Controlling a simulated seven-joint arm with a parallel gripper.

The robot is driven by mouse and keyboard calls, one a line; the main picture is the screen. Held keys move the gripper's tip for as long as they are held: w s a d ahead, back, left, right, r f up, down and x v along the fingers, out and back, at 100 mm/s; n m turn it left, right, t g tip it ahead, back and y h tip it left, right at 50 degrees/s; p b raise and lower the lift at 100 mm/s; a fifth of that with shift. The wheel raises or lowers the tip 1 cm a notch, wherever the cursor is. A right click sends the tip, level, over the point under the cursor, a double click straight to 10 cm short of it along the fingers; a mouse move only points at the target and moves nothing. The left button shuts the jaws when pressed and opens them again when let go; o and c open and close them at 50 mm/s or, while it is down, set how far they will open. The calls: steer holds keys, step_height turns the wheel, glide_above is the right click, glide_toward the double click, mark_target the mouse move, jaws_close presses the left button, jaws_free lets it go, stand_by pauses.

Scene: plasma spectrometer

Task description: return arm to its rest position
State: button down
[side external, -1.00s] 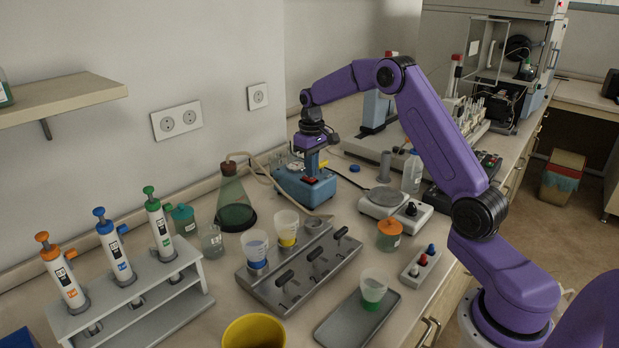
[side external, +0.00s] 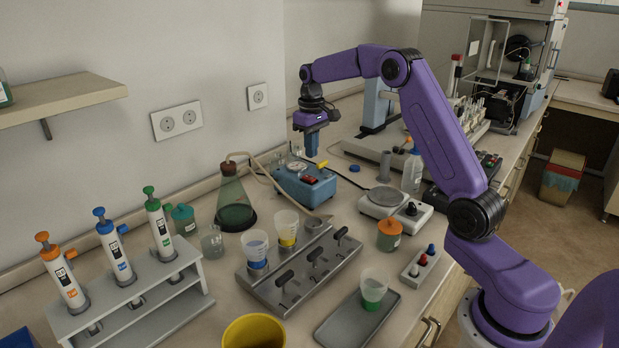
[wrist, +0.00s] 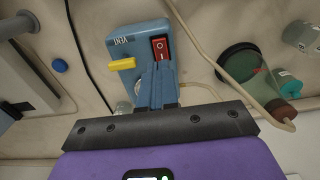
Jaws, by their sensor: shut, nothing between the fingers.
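My arm reaches over the bench from the right and bends down at the wrist. My gripper (side external: 312,152) points downward and is shut, with nothing between its blue fingers. In the wrist view, my gripper's closed fingers (wrist: 158,72) overlap the lower part of the blue box (wrist: 137,38). The red switch (wrist: 160,48) and the yellow lever (wrist: 121,64) stay visible there.
A flask (side external: 235,202) with a hose stands left of the box. A hotplate (side external: 383,197), a bottle (side external: 412,172) and an orange-lidded jar (side external: 389,236) stand to the right. Cups sit in a metal rack (side external: 262,288) in front. A pipette stand (side external: 150,300) is at front left.

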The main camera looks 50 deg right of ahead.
steer(key=shift+a, duration=0.1)
steer(key=s+a+r+n, duration=0.3)
steer(key=s+a+n, duration=0.3)
steer(key=s+a, duration=1.35)
steer(key=s+f+n, duration=0.2)
steer(key=s+n, duration=0.1)
steer(key=s, duration=0.7)
steer(key=s+f+n, duration=0.1)
steer(key=s+n, duration=0.2)
steer(key=s, duration=0.8)
steer(key=shift+s+a+f+n, duration=0.2)
steer(key=shift+a+f+n, duration=0.1)
steer(key=shift+f, duration=0.1)
steer(key=shift+w, duration=0.1)
